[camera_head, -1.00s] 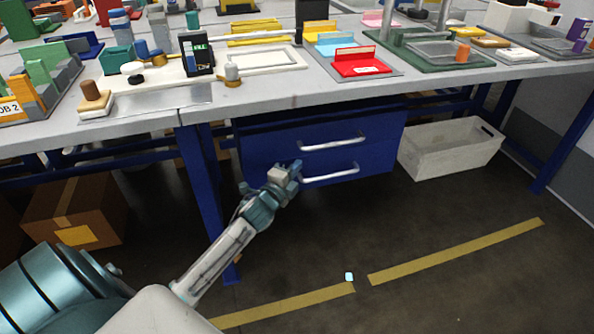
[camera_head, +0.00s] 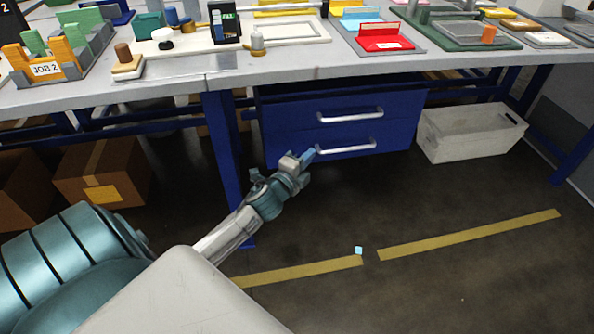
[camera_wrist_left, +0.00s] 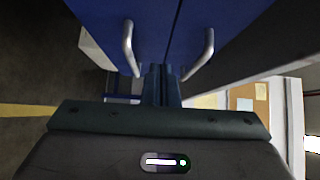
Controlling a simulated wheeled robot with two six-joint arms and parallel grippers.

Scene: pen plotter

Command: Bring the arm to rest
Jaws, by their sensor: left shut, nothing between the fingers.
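My left arm comes in from the lower left in the head view. Its gripper (camera_head: 309,155) is in front of the blue drawer unit under the bench, near the lower drawer's handle. The fingers are shut with nothing between them. In the left wrist view the shut fingers (camera_wrist_left: 161,85) point toward the drawer fronts, between the two handles. I cannot tell whether the fingertips touch anything. My right gripper is not in view.
The blue drawer unit (camera_head: 385,138) has two silver handles, and both drawers look shut. The workbench (camera_head: 300,72) above holds trays, blocks and a red holder (camera_head: 383,38). A white crate (camera_head: 470,142) and a cardboard box (camera_head: 105,178) stand below. A small cyan cube (camera_head: 359,250) lies on the open floor.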

